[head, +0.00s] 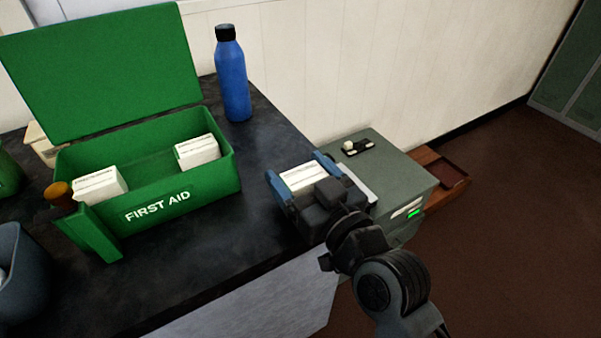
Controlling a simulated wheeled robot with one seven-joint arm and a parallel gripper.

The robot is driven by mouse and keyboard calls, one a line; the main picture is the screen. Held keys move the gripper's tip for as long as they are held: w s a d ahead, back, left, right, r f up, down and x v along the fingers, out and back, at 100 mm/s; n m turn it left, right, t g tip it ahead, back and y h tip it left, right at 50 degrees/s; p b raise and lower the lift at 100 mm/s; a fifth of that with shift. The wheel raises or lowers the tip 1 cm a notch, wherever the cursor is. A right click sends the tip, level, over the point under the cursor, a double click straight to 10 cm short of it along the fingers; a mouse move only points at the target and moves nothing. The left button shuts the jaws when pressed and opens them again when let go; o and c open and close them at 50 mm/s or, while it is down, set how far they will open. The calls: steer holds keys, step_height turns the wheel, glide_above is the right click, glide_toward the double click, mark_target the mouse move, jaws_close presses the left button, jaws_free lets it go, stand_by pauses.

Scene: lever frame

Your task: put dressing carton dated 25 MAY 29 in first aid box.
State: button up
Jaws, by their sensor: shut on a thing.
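The green first aid box (185,203) stands open on the dark counter, its lid (100,75) raised at the back. One white carton (100,186) is at its left end and another white carton (197,152) is at its right end. The middle of the box is empty. My gripper (302,180) is shut on a white carton (303,176), to the right of the box, near the counter's right edge. The print on all the cartons is too small to read, so I cannot tell any date.
A blue bottle (232,75) with a black cap stands behind the box's right end. A green object with an orange-brown knob (60,194) stands at the box's front left. A grey cabinet (390,172) with small items on top is beyond the counter's right edge. The counter (205,255) is clear in front.

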steer(key=shift+f, duration=0.2)
steer(key=o, duration=0.6)
steer(key=shift+b, duration=0.3)
steer(key=shift+c, duration=0.2)
steer(key=o, duration=0.4)
steer(key=shift+c, duration=0.2)
steer(key=shift+r, duration=0.1)
